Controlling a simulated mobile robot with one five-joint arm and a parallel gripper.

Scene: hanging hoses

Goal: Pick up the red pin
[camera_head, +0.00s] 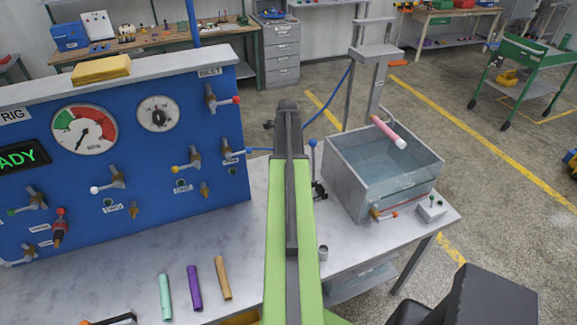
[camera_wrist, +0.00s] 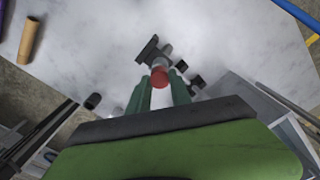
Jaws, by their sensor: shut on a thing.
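In the wrist view, the red pin (camera_wrist: 159,76) shows as a round red end between the two green fingers of my gripper (camera_wrist: 160,82). The fingers are shut on it. A grey and black fitting (camera_wrist: 155,52) lies just beyond the red end, over the pale table top. I cannot tell whether the pin is still in that fitting or clear of it. In the head view my green arm hides the gripper and the pin.
A blue panel (camera_head: 130,165) with gauges and valves stands at left. A clear water tank (camera_head: 385,170) stands at right on the table (camera_head: 140,262). Teal (camera_head: 165,297), purple (camera_head: 194,288) and tan (camera_head: 222,278) tubes lie at the front. A blue hose runs behind my arm.

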